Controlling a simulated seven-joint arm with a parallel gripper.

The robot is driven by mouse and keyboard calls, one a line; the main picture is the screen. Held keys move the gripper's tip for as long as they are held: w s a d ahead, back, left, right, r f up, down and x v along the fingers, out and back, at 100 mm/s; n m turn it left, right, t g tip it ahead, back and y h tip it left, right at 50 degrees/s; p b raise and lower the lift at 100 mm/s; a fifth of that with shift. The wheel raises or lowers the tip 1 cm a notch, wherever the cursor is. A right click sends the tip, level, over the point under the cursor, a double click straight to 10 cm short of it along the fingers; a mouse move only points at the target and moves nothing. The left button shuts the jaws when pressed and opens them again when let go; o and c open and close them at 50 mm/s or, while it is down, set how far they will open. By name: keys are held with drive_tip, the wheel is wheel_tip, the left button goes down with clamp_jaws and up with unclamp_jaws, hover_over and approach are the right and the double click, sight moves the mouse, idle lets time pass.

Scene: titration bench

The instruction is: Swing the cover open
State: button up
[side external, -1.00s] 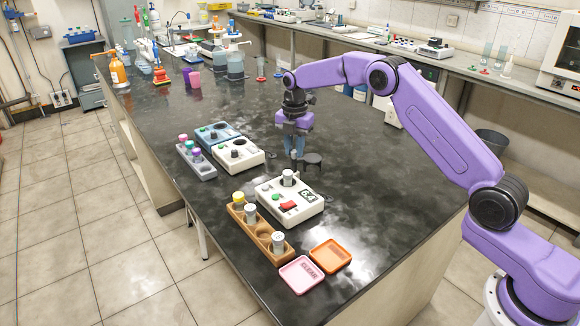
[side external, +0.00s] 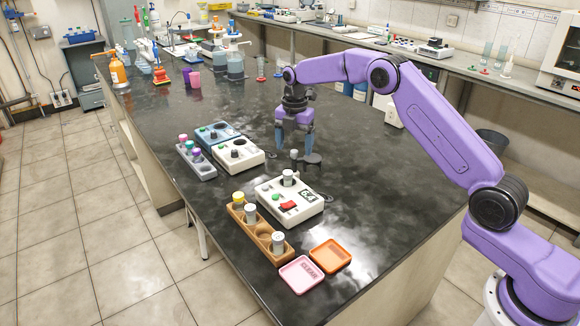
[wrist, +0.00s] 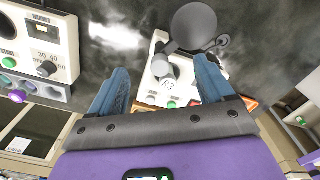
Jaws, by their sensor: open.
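The cover is a dark grey round disc (side external: 312,159). In the side view it sits past the back edge of the white instrument (side external: 290,203), clear of the upright vial (side external: 288,178) in that instrument's top. A short grey post (side external: 294,155) stands beside the disc. In the wrist view the disc (wrist: 194,26) has an arm running down-left and a small round tab (wrist: 222,42) at its right. My gripper (side external: 294,142) is open and empty, pointing down just above and behind the disc and post. I see no contact with the cover.
A wooden rack (side external: 238,212) with vials stands left of the instrument. A pink tray (side external: 302,275) and an orange tray (side external: 331,256) lie in front. A second white device (side external: 238,153) and a grey rack (side external: 204,173) stand to the left. The bench right of the cover is clear.

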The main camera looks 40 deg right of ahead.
drive_tip(key=shift+r, duration=2.85)
drive_tip(key=shift+s+a+r, duration=0.1)
drive_tip(key=shift+a, duration=0.05)
drive_tip(key=s+a+r+m, duration=0.25)
drive_tip(key=s+a, duration=0.35)
drive_tip(key=s, duration=0.5)
drive_tip(key=s+a+r+m, duration=0.25)
drive_tip(key=s+a, duration=0.25)
drive_tip(key=s, duration=0.5)
drive_tip(key=s+d+f+m, duration=0.2)
drive_tip(key=s+d+m, duration=0.1)
drive_tip(key=s, duration=1)
drive_tip(key=s+d+f+m, duration=0.2)
drive_tip(key=s+d, duration=0.3)
drive_tip(key=s, duration=0.9)
drive_tip(key=shift+f+m, duration=0.2)
drive_tip(key=shift+m, duration=0.5)
